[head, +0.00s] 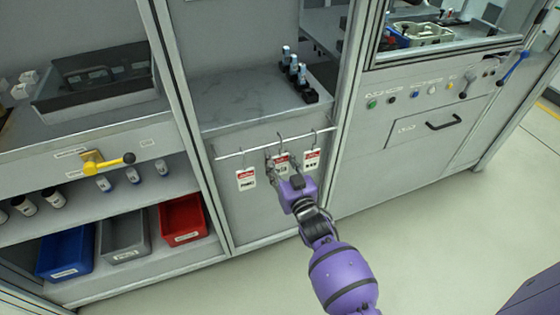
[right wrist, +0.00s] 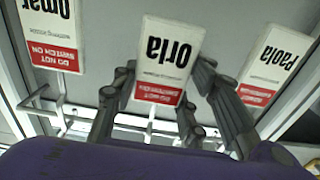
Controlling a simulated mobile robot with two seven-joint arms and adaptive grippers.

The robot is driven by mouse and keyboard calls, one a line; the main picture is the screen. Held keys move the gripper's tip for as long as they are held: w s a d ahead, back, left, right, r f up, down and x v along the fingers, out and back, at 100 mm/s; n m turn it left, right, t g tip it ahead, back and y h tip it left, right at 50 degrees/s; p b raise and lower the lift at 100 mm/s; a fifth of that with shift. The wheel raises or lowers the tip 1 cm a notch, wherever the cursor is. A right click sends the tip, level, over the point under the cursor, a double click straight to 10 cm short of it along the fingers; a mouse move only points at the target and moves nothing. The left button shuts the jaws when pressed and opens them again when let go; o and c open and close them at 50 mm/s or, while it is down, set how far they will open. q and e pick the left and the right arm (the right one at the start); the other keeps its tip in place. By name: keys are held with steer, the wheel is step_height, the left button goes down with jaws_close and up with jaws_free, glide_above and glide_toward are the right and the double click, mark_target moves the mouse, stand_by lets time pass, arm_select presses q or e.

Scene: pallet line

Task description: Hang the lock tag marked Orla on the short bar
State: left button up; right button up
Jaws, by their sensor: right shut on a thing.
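The Orla tag (right wrist: 165,60), white with a red band, is between the fingers of my right gripper (right wrist: 155,90). The gripper is shut on it. In the head view my right gripper (head: 280,168) partly covers this tag (head: 282,158). Its wire hook rises to the pale bar (head: 262,147) on the cabinet front; whether the hook bears on the bar is unclear. The Paola tag (head: 246,180) hangs to its left and the Omar tag (head: 312,158) to its right. I cannot tell whether this is the short bar. My left gripper is out of view.
Upright posts (head: 178,105) flank the bar. Several dark-based, blue-topped items (head: 298,75) stand on the counter above. A yellow handle (head: 105,162) juts out at left, above blue (head: 65,252), grey (head: 124,240) and red (head: 183,220) bins. The floor at right is clear.

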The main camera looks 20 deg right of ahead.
steer(key=shift+s, duration=0.1)
steer(key=shift+s+p, duration=0.8)
steer(key=shift+s, duration=0.6)
steer(key=shift+s+p, duration=0.3)
steer(key=shift+s, duration=0.35)
steer(key=p, duration=0.3)
glide_toward(280, 162)
steer(key=shift+s, duration=0.85)
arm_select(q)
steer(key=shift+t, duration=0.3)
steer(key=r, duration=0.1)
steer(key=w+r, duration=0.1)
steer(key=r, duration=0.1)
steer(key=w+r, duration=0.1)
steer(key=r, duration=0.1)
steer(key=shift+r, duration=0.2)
arm_select(e)
steer(key=shift+d, duration=0.1)
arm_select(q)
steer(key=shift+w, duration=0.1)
